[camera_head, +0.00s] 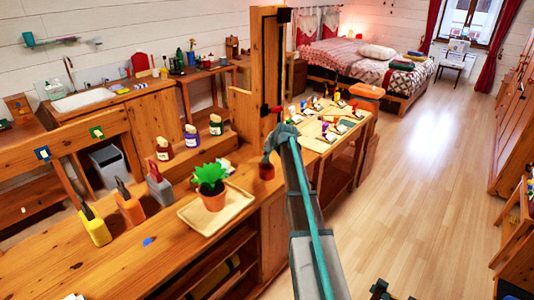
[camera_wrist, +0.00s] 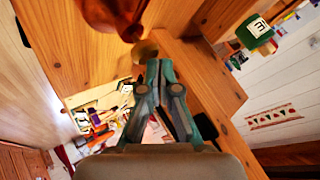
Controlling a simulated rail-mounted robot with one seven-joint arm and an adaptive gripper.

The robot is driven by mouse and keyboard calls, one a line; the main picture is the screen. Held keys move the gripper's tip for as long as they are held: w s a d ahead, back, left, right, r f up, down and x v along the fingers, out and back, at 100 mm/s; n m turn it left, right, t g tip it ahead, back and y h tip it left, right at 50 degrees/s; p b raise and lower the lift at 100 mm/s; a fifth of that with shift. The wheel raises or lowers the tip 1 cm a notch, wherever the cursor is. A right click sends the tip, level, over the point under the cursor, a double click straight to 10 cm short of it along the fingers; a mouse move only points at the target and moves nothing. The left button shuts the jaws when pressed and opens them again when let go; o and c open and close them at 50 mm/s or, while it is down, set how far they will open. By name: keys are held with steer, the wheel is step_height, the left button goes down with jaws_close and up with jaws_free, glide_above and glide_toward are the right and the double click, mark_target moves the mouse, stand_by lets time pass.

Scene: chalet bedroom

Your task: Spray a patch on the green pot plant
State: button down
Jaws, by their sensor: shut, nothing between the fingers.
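The green pot plant (camera_head: 211,176) has bright leaves and stands upright in a terracotta pot on a pale square tray (camera_head: 237,207). A yellow bottle (camera_head: 95,229), an orange bottle (camera_head: 130,208) and a grey bottle (camera_head: 159,188), all with dark tops, stand in a row to its left. I cannot tell for sure which are sprayers. My gripper (camera_wrist: 158,66) is shut and empty in the wrist view. In the head view it is at the arm's end, right of the plant and apart from it, near a small dark red pot (camera_head: 266,171).
Labelled red (camera_head: 164,149), purple (camera_head: 192,136) and green (camera_head: 216,126) jars stand behind the plant. A tall wooden post (camera_head: 264,70) rises beyond my gripper. A table with many small coloured items (camera_head: 325,122) is behind. The floor (camera_head: 430,180) on the right is clear.

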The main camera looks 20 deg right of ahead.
steer(key=shift+r, duration=0.15)
steer(key=shift+r+p, duration=1.25)
steer(key=shift+r, duration=1.65)
steer(key=shift+f, duration=0.1)
